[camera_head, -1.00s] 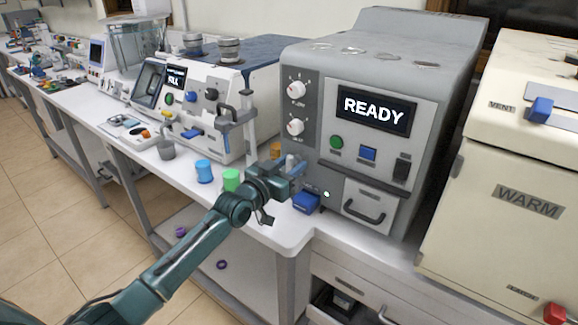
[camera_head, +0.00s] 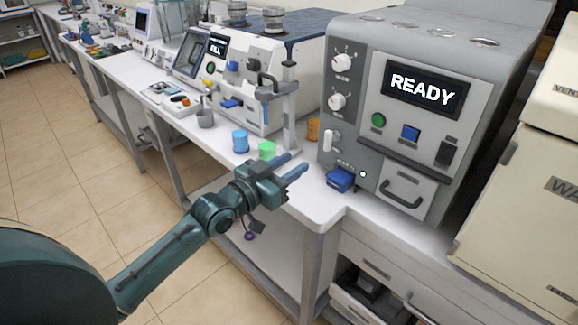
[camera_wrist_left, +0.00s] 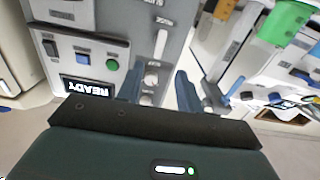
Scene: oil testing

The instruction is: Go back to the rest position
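My left gripper (camera_head: 293,168) is at the end of the dark teal arm in the head view, in front of the bench edge and left of the grey machine (camera_head: 345,210). Its two blue fingers are apart with nothing between them. The left wrist view shows the same spread fingers (camera_wrist_left: 158,88), with the machine's front upside down behind them. The machine's screen (camera_head: 426,90) reads READY. A blue block (camera_head: 340,179) sits at its lower left front. My right gripper is in neither view.
A green cup (camera_head: 267,150) and a blue cup (camera_head: 240,141) stand on the white bench beyond the gripper. A white machine (camera_head: 262,96) stands behind them. A cream cabinet (camera_head: 520,200) is at the right. Tiled floor (camera_head: 60,170) is open at the left.

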